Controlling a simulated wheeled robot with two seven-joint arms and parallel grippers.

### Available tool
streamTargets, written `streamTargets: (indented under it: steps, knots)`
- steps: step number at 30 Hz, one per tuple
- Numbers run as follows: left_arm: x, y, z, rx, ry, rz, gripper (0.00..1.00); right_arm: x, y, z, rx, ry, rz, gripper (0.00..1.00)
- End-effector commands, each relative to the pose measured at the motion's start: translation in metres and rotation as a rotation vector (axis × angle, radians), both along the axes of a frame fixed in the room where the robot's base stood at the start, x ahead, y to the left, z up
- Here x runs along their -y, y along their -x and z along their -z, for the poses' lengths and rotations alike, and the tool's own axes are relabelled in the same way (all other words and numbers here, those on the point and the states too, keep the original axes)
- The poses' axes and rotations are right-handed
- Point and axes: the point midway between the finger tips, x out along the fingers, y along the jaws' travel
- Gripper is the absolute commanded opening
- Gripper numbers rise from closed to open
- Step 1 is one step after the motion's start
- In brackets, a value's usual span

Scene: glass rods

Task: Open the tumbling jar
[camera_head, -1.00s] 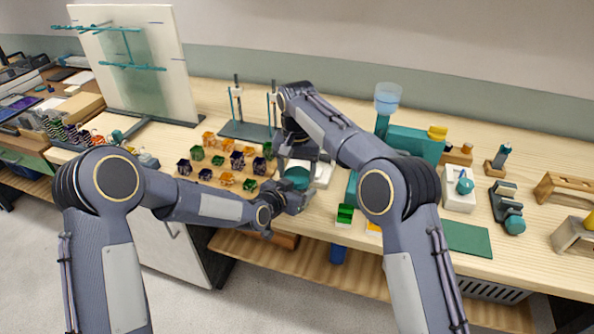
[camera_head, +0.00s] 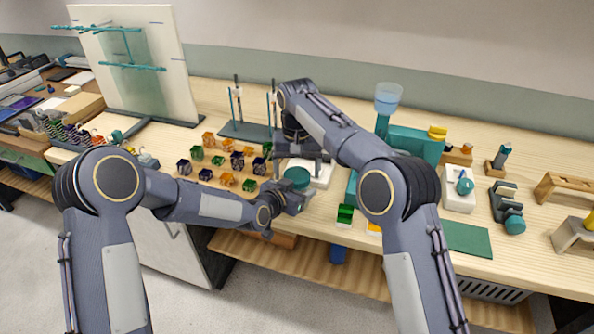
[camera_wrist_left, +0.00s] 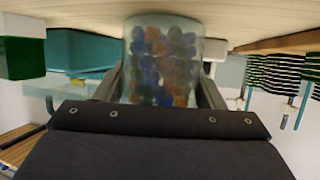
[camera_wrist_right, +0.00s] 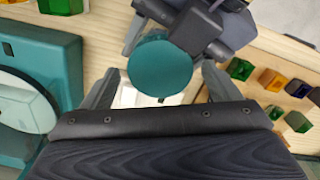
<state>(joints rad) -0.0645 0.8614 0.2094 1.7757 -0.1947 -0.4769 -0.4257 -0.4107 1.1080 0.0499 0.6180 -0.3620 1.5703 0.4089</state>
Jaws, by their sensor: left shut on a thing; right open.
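The tumbling jar has a round teal lid (camera_wrist_right: 160,66), which faces the right wrist camera; in the head view the lid (camera_head: 297,176) sits near the table's front edge. In the left wrist view the clear jar body (camera_wrist_left: 162,62) holds several blue, orange and dark pieces. My left gripper (camera_head: 290,200) is shut on the jar's body from the front. My right gripper (camera_head: 303,156) is open and points down above the lid; its fingers (camera_wrist_right: 155,90) show on either side of the lid, apart from it. The jar body is hidden in the head view.
Several coloured glass cubes (camera_head: 228,179) stand left of the jar. A teal machine (camera_head: 415,143) with a clear cup stands to the right. A white item (camera_head: 322,174) lies behind the jar. Rod stands (camera_head: 237,105) rise at the back.

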Motion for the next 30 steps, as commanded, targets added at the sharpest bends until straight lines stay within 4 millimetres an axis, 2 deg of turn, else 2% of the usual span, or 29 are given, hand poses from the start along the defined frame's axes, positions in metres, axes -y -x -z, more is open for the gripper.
streamTargets:
  steps: [6, 14, 17, 24, 30]
  knots:
    - [0.0, 0.0, 0.0, 0.0, 0.0, 0.0, 0.0, -0.001, 0.0, -0.031, 0.003, -0.002, -0.001, 0.83]
    - [0.0, 0.0, 0.0, 0.0, 0.0, 0.0, 0.0, -0.002, 0.001, -0.042, 0.0, -0.001, 0.045, 0.81]
    - [0.0, 0.0, 0.0, 0.0, 0.0, 0.0, 0.0, -0.003, 0.0, -0.049, 0.003, -0.002, 0.17, 0.81]
    - [0.0, 0.0, 0.0, 0.0, 0.0, -0.001, 0.0, -0.003, 0.0, -0.067, 0.002, -0.004, 0.579, 0.81]
    - [0.0, 0.0, 0.0, 0.001, 0.0, -0.001, 0.0, 0.0, 0.001, -0.072, 0.0, -0.001, 0.752, 0.81]
